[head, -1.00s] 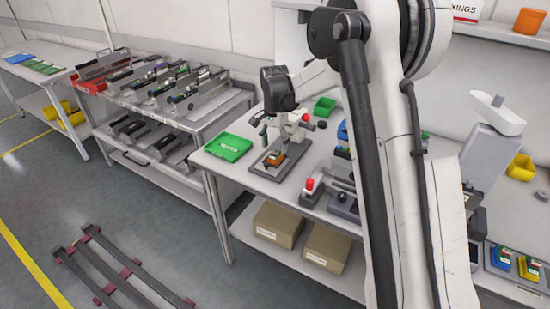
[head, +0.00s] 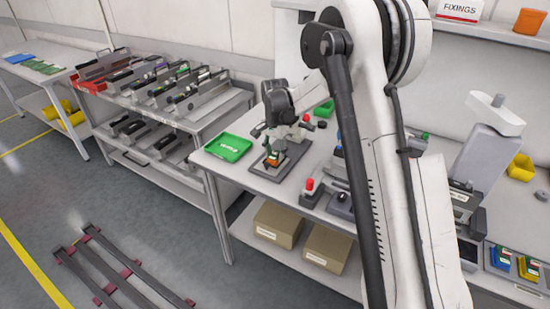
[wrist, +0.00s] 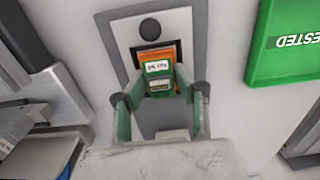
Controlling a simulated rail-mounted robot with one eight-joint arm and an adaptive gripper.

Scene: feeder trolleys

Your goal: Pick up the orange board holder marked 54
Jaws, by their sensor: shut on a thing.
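The orange board holder (wrist: 154,58) carries a green board and a white label that reads No 54 in the wrist view. My gripper (wrist: 159,98) is shut on it, with a dark round fingertip on each side. In the head view the holder (head: 272,160) is a small orange and green patch under my gripper (head: 273,152). It is over the grey base plate (head: 292,161) on the bench. I cannot tell whether it still touches the plate.
A green tray marked TESTED (head: 228,147) lies to the left on the bench. A red push button (head: 310,184) and grey devices stand to the right. My arm hides part of the bench. A trolley with several feeders (head: 165,90) stands at the left.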

